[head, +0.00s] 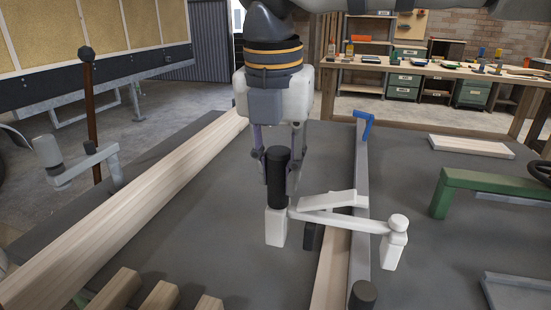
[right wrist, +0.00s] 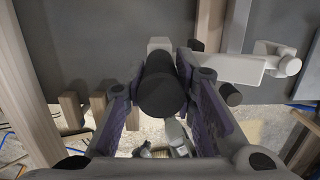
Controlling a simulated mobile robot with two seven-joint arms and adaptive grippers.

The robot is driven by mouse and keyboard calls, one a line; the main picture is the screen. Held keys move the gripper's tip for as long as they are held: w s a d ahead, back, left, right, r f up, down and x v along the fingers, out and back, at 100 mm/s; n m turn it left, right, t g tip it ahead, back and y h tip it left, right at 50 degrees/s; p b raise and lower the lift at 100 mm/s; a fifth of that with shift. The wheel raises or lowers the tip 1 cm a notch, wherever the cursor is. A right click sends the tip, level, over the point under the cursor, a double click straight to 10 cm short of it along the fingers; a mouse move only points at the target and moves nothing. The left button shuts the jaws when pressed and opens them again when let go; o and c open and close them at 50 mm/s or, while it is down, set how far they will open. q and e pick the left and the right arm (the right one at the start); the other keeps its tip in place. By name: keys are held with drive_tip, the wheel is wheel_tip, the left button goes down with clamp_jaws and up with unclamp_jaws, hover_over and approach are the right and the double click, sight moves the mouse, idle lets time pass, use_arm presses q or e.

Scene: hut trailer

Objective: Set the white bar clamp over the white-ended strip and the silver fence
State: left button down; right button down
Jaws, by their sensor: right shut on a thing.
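My right gripper (head: 277,185) is shut on the black handle (head: 278,170) of the white bar clamp (head: 345,221); the handle also sits between the fingers in the right wrist view (right wrist: 162,90). The clamp's bar crosses above the pale wooden strip (head: 333,268) and the silver fence (head: 359,255). One white block of the clamp is left of the strip, and its far jaw (head: 394,250) is right of the fence. I cannot tell whether the clamp touches either. A white end on the strip is not clear. My left gripper is not in view.
A blue clamp (head: 364,124) grips the fence's far end. A black knob (head: 363,294) stands at its near end. A long wooden beam (head: 140,200) lies left, with a grey clamp (head: 85,165) beyond. A green frame (head: 480,183) stands right. Grey tabletop beside the gripper is clear.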

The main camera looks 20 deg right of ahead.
sight(278, 204)
drive_tip(key=shift+f, duration=0.7)
drive_tip(key=shift+f+p, duration=0.5)
drive_tip(key=shift+f, duration=1.85)
drive_tip(key=c, duration=1.2)
unclamp_jaws()
drive_tip(key=shift+c, duration=0.2)
drive_tip(key=o, duration=0.5)
